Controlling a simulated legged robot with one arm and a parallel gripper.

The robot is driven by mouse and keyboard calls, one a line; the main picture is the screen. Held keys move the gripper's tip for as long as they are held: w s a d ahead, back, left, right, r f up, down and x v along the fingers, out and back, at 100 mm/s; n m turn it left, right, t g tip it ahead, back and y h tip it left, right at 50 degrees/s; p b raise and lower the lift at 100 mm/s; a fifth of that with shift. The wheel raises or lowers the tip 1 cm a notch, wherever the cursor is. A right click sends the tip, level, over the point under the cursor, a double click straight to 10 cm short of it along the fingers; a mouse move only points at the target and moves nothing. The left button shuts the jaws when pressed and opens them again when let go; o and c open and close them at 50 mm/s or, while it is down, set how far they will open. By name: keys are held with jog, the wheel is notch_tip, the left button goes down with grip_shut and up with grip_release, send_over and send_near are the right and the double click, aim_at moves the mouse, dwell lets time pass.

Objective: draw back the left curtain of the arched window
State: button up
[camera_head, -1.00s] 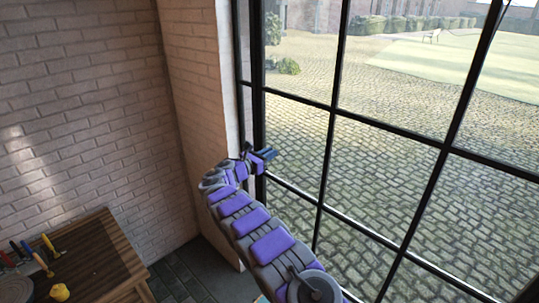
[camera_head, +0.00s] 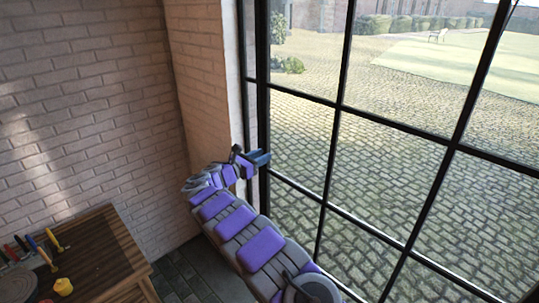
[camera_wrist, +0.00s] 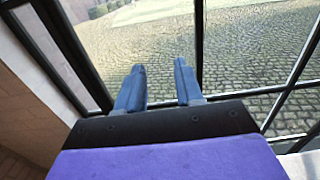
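The window (camera_head: 338,105) shows as large panes with black bars, its top out of view. It also shows in the wrist view (camera_wrist: 199,35). I see no curtain in either view. My gripper (camera_head: 262,158) is at the left edge of the window, close to the black frame beside the brick reveal. In the wrist view my gripper (camera_wrist: 160,78) has its two blue fingers apart, with nothing between them but the view through the glass. I cannot tell whether the fingers touch the window.
Dark floor (camera_head: 185,272) lies between table and arm. Cobbles and lawn lie outside the glass.

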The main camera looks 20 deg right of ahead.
jog(key=b+v, duration=0.1)
jog(key=v, duration=1)
jog(key=shift+a+f, duration=0.1)
jog(key=s+d+f+m+g+y+b, duration=0.1)
jog(key=s+d+m+g+b, duration=0.4)
jog(key=s, duration=0.5)
jog(key=s+d+m+g+y+b, duration=0.25)
jog(key=s+d+m, duration=0.25)
jog(key=s+d, duration=0.45)
jog(key=s+a+f+m+g+y+b, duration=0.1)
jog(key=s+a+f+m+y+b, duration=0.2)
jog(key=s, duration=0.6)
jog(key=s+f+m+g+y+b, duration=0.1)
jog(key=s+f+m+y+b, duration=0.15)
jog(key=s+f, duration=0.4)
jog(key=s+a+f+m+y+b, duration=0.3)
jog(key=s+a+f, duration=0.3)
jog(key=s, duration=0.5)
jog(key=s+a+f+m+y+b, duration=0.4)
jog(key=s+a+f, duration=0.3)
jog(key=s+a, duration=0.3)
jog(key=shift+s+a+t+y+b, duration=0.3)
jog(key=shift+s+a+t, duration=0.15)
jog(key=shift+s, duration=0.3)
